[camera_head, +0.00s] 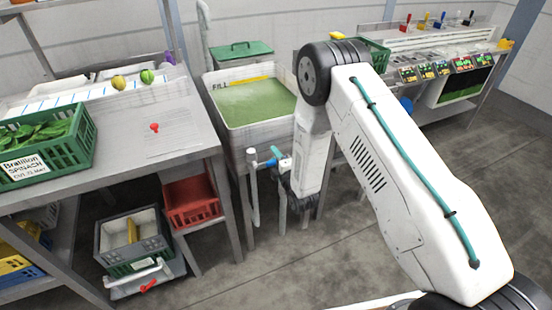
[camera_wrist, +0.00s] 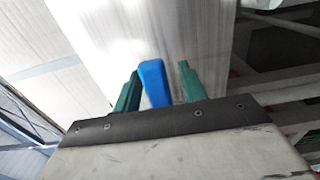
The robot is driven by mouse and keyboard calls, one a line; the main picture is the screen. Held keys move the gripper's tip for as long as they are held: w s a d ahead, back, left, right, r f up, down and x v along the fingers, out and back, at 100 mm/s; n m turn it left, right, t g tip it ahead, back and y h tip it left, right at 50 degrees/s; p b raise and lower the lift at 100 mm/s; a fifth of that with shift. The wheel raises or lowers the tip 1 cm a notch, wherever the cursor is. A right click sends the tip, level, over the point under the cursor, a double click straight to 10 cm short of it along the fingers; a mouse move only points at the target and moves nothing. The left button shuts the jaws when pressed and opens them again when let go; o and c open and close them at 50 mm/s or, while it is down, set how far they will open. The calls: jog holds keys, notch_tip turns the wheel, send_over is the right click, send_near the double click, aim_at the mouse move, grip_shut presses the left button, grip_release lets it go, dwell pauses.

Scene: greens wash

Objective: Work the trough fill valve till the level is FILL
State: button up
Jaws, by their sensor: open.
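The trough (camera_head: 262,138) stands in the middle of the head view. It holds green water, and the word FILL is on its inner back wall at the left with a yellow strip beside it. The water surface lies near the FILL mark, but I cannot tell the exact level. The blue fill valve (camera_head: 276,161) sits on a pipe at the trough's front. In the wrist view its blue handle (camera_wrist: 154,83) stands between the two green fingers of my gripper (camera_wrist: 157,91). The gripper is open, with a gap at the right finger.
A steel table at left bears a green spinach crate (camera_head: 45,150) and a red item (camera_head: 154,127). A red crate (camera_head: 191,200) and a grey crate (camera_head: 131,235) are below. A green-lidded bin (camera_head: 241,54) stands behind the trough. Floor in front is clear.

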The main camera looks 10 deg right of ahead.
grip_shut()
jog(key=r+n, duration=0.2)
jog(key=n, duration=0.1)
jog(key=shift+s+a+r+n, duration=0.1)
jog(key=shift+a+r+n, duration=0.1)
jog(key=shift+r+n, duration=0.1)
grip_release()
jog(key=v, duration=0.7)
jog(key=shift+s, duration=0.35)
jog(key=shift+d, duration=0.15)
